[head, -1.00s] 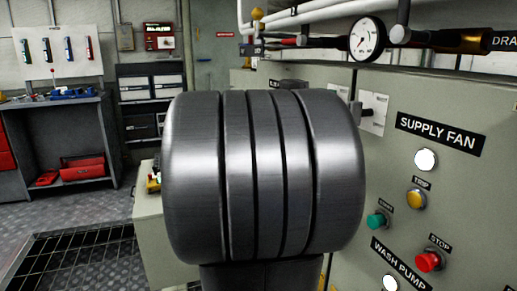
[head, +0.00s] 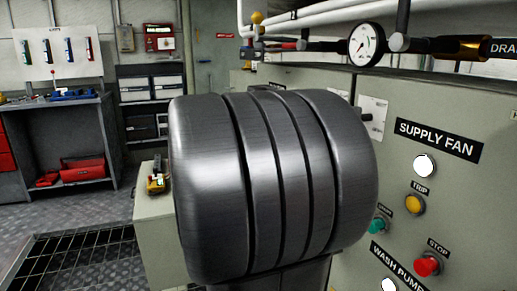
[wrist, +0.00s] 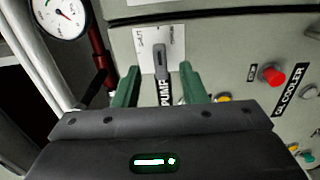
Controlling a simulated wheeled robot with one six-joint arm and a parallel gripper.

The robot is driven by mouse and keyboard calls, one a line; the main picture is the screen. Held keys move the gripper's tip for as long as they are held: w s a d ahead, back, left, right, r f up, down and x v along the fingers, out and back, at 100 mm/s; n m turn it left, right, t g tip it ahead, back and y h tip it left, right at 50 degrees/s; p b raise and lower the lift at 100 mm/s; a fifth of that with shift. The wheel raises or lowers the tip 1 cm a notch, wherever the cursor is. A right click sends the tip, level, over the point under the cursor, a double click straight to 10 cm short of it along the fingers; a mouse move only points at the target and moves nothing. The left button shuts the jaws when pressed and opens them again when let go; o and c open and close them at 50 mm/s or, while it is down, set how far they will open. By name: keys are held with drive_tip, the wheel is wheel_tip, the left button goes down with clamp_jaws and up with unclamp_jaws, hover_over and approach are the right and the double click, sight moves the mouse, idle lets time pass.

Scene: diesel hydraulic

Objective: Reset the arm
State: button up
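My gripper (wrist: 158,70) shows in the wrist view with its two green fingers apart and pointing at the panel. Between them in the picture is a dark lever (wrist: 160,62) on a white plate (wrist: 145,42). I see a gap on both sides of the lever, and how far the fingertips are from it in depth I cannot tell. In the head view my own dark grey arm link fills the middle and hides my gripper. The white plate (head: 372,112) shows just right of the link, with the lever partly hidden.
The grey-green control panel (head: 455,100) stands on the right, with a red stop button (head: 427,266), a yellow trip button (head: 414,204) and a green button (head: 378,226). A pressure gauge (head: 366,43) and pipes run above. A workbench (head: 60,130) stands far left, with open floor before it.

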drive_tip(key=v, duration=0.7)
drive_tip(key=b+x, duration=0.1)
drive_tip(key=x, duration=1.3)
drive_tip(key=shift+d+f, duration=0.15)
drive_tip(key=shift+r+n+p, duration=0.3)
drive_tip(key=shift+r+p, duration=0.05)
drive_tip(key=shift+p, duration=0.25)
drive_tip(key=n+p, duration=0.1)
drive_tip(key=p, duration=0.1)
drive_tip(key=n+p, duration=0.1)
drive_tip(key=p, duration=0.1)
drive_tip(key=shift+r+n, duration=0.2)
drive_tip(key=shift+n, duration=0.2)
drive_tip(key=n+p, duration=0.2)
drive_tip(key=p, duration=0.1)
drive_tip(key=n+p, duration=0.2)
drive_tip(key=p, duration=0.2)
drive_tip(key=shift+w+r+n+p, duration=0.15)
drive_tip(key=shift+n+p, duration=0.15)
drive_tip(key=shift+n, duration=0.1)
drive_tip(key=shift+n+p, duration=0.6)
drive_tip(key=shift+p, duration=0.15)
